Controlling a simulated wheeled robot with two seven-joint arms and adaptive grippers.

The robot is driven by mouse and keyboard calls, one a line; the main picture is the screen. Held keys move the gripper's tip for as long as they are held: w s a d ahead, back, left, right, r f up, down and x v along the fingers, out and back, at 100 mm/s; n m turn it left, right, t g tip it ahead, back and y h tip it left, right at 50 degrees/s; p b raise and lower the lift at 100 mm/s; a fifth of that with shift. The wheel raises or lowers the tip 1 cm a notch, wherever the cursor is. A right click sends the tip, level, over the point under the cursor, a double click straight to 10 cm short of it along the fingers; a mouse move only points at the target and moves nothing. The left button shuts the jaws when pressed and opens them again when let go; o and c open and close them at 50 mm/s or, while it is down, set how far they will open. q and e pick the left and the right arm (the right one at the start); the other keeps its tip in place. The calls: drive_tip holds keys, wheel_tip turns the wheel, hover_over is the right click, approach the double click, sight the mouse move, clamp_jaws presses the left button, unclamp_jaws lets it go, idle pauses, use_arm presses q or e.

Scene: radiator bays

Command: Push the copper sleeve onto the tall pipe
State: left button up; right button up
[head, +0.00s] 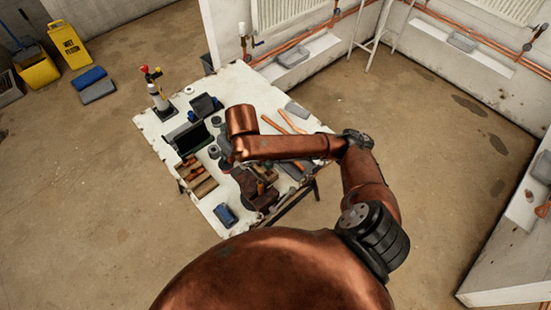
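My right arm comes in from the right and reaches left over the white worktable (152,124). Its dark hand end, my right gripper (228,160), is small and partly behind the copper-coloured arm links, among the things on the table. I cannot see its fingers clearly or whether it holds anything. My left gripper is not in view. A wooden rack (197,178) with small copper-coloured pieces lies left of the hand. I cannot tell whether the copper sleeve is among them. I cannot pick out the tall pipe for certain; the arm hides part of the table.
The table also holds a dark open box (188,139), a blue item (225,215), orange-handled tools (291,121) and a torch bottle (158,97). Copper pipes (300,42) run along the radiator wall. A yellow bucket (37,68) stands far left. The floor at right is clear.

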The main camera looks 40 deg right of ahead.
drive_tip(key=s+d+r+n+g+y+p, duration=0.25)
drive_tip(key=s+n+p, duration=0.4)
drive_tip(key=p, duration=0.35)
drive_tip(key=s+d+r+n+g+y+p, duration=0.1)
drive_tip(key=s+r+n+y+p, duration=0.15)
drive_tip(key=s+n+p, duration=0.5)
drive_tip(key=shift+h, duration=0.6)
drive_tip(key=f+b, duration=0.1)
drive_tip(key=w+f+b, duration=0.1)
drive_tip(key=f+b, duration=0.1)
drive_tip(key=f, duration=0.1)
drive_tip(key=shift+w+f, duration=0.1)
drive_tip(key=shift+w, duration=0.2)
drive_tip(key=shift+r, duration=0.25)
drive_tip(key=shift+f+n+p, duration=0.3)
drive_tip(key=shift+p, duration=0.05)
drive_tip(key=shift+f, duration=0.15)
